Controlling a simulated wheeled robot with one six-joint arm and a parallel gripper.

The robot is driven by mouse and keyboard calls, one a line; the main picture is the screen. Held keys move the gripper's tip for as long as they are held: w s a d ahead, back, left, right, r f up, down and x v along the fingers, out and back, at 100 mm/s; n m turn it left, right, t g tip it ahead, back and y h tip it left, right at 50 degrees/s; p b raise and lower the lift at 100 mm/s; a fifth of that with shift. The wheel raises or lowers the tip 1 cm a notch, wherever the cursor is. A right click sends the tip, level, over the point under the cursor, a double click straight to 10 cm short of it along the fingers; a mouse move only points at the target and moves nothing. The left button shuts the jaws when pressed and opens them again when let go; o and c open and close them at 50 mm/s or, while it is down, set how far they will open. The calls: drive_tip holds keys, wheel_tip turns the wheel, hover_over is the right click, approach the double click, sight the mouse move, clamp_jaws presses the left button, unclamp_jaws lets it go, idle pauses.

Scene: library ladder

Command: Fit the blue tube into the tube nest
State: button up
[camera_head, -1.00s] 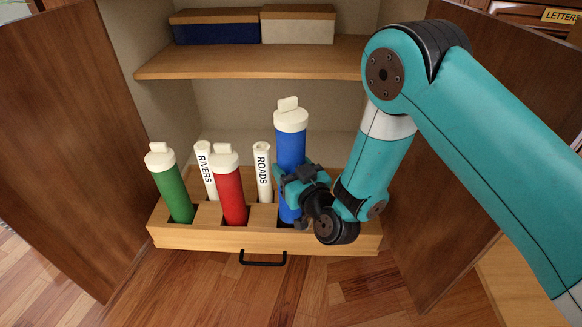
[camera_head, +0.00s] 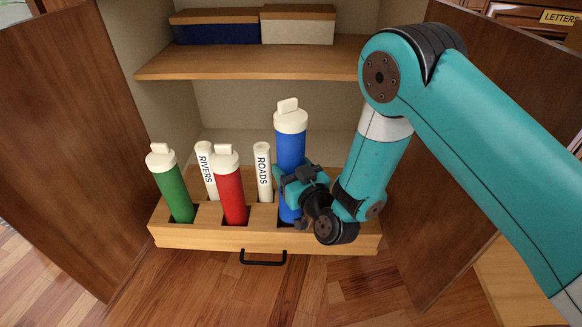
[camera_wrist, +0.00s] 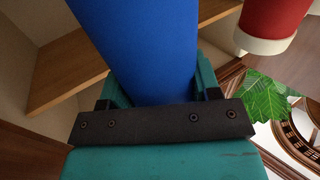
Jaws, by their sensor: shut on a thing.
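The blue tube (camera_head: 291,150), with a white cap and handle, stands upright at the right part of the wooden tube nest (camera_head: 200,238). My gripper (camera_head: 294,188) is shut on its lower half. In the wrist view the blue tube (camera_wrist: 140,45) fills the space between my fingers. The tube's lower end is at or in the nest's right opening; my gripper partly hides it, so I cannot tell how deep it sits. A green tube (camera_head: 172,188) and a red tube (camera_head: 229,189) stand in other slots, the green one leaning left.
White rolls marked RIVERS (camera_head: 206,170) and ROADS (camera_head: 263,172) stand behind. The nest has a black handle (camera_head: 263,262) in front. A shelf (camera_head: 250,58) with two boxes is above. Open cabinet doors stand left (camera_head: 65,140) and right (camera_head: 440,190).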

drive_tip(key=shift+f+b, duration=3.9)
drive_tip(key=shift+f, duration=1.65)
drive_tip(key=o, duration=1.2)
